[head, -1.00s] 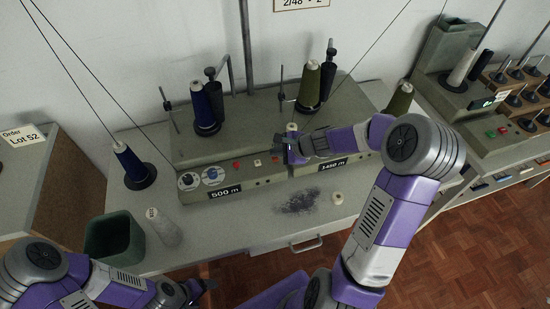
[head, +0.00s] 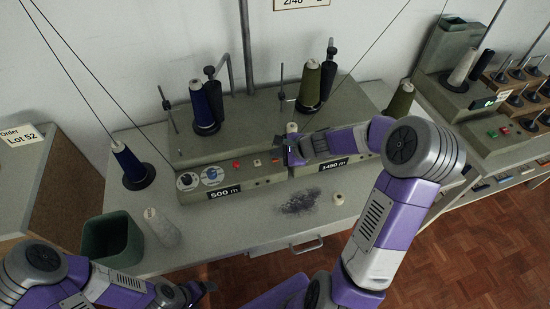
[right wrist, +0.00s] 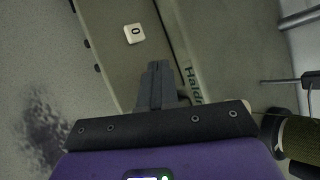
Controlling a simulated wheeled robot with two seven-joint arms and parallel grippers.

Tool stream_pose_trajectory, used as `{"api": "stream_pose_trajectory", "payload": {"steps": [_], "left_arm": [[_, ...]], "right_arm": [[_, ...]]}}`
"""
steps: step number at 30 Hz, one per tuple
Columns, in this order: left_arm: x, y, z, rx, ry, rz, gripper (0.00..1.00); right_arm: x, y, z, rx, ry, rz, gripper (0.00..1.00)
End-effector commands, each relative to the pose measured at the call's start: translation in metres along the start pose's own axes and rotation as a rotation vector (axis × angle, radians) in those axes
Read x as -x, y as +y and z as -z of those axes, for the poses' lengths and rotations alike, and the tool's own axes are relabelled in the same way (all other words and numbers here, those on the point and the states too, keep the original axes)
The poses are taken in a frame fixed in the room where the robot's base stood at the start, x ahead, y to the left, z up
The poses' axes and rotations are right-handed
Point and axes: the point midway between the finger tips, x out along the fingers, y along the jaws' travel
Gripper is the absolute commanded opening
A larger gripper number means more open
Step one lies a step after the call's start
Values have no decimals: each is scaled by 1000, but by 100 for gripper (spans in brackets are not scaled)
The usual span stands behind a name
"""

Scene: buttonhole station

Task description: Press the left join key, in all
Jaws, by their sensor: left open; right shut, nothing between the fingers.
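The left machine's front panel carries a small cream key (head: 257,162), between a red button (head: 236,165) and another small reddish button. In the right wrist view a cream square key (right wrist: 134,33) with a dark ring mark lies beyond my fingertips, clear of them. My right gripper (head: 289,150) is shut and empty, over the panel near where the two machines meet, to the right of the cream key. It also shows in the right wrist view (right wrist: 157,82). It hides part of the right machine's panel. My left gripper (head: 206,287) is open, low at the table's front edge.
Blue (head: 201,105) and olive (head: 310,85) thread cones stand on the machines. A dark smudge (head: 299,203) and a small cream spool (head: 338,199) are on the table.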

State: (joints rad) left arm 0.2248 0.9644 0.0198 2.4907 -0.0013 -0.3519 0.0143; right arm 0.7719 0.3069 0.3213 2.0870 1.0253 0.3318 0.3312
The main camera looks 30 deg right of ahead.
Motion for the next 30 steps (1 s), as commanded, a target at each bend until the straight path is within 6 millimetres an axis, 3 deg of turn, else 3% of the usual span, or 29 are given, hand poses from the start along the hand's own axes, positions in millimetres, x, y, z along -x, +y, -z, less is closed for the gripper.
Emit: {"api": "stream_pose_trajectory", "payload": {"steps": [16,30], "left_arm": [[-7,-2,0,0,0,0,82],[0,0,0,0,0,0,82]], "right_arm": [[-4,3,3,0,0,0,0],[1,0,0,0,1,0,0]]}}
